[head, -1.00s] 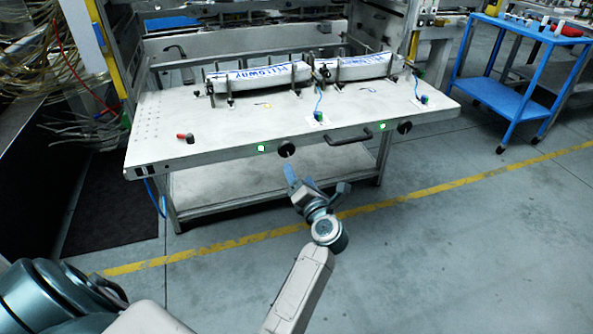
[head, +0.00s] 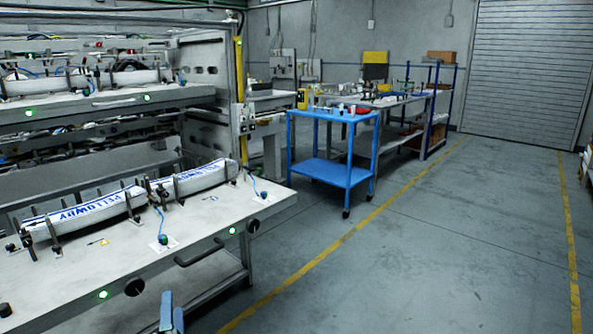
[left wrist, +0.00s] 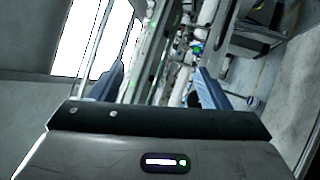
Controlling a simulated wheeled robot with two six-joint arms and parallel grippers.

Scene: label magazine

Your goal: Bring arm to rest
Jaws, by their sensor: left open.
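My left gripper (head: 171,312) shows at the bottom of the head view, its blue fingertips in front of the near edge of the magazine table. In the left wrist view its two blue fingers (left wrist: 160,88) stand wide apart with nothing between them. The rest of my left arm is out of the head view. My right gripper is not in view. On the white magazine table (head: 120,262), two label stacks (head: 88,213) and (head: 203,178) with blue lettering lie between dark upright posts.
A blue cart (head: 332,170) with small items on top stands beyond the table's right end. Workbenches (head: 405,103) stand behind it. A shutter door (head: 527,70) closes the back right. The grey floor between the yellow lines is clear.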

